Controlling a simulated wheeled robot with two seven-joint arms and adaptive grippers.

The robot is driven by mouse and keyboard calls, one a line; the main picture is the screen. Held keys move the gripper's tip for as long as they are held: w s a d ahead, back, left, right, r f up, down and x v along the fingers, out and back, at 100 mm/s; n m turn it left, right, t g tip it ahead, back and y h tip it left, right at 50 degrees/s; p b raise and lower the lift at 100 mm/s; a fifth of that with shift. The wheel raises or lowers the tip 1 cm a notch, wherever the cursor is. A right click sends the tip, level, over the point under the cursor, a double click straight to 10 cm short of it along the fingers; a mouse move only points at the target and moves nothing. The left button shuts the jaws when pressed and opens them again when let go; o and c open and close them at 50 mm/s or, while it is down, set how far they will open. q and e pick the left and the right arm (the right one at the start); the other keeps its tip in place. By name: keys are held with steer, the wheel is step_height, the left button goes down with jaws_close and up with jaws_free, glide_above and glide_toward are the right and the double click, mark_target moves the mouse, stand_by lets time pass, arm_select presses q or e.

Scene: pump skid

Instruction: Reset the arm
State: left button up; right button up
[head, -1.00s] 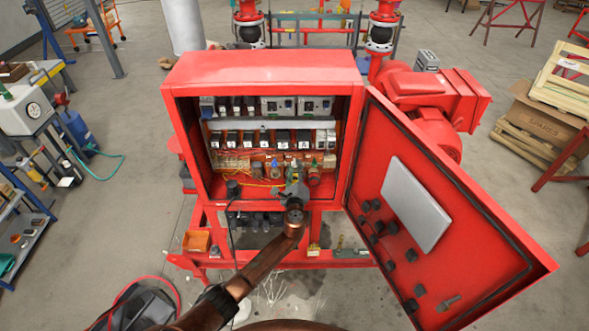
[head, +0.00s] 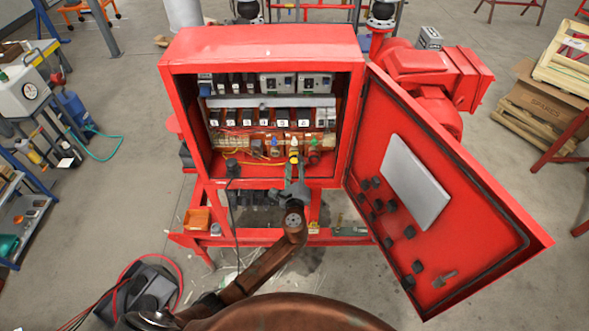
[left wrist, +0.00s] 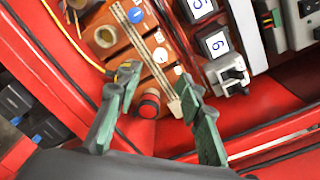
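My left gripper (head: 294,180) is at the lower opening of the red control cabinet (head: 265,45), in front of the bottom row of parts. In the left wrist view its green fingers (left wrist: 160,108) stand apart, with clear space between them. A red round knob (left wrist: 149,103) shows between and beyond the fingers, and I see nothing held. A small yellow-and-black part (left wrist: 127,70) is by the left fingertip; I cannot tell whether they touch. My right gripper is not in view.
The cabinet door (head: 440,205) hangs open to the right of my left arm. Inside are rows of breakers (head: 262,117) and loose wires. A dark cable (head: 236,225) hangs left of the gripper. A red pump motor (head: 435,75) stands behind.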

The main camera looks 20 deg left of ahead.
arm_select(q)
steer(key=shift+v, duration=1.05)
steer(key=shift+a, duration=0.1)
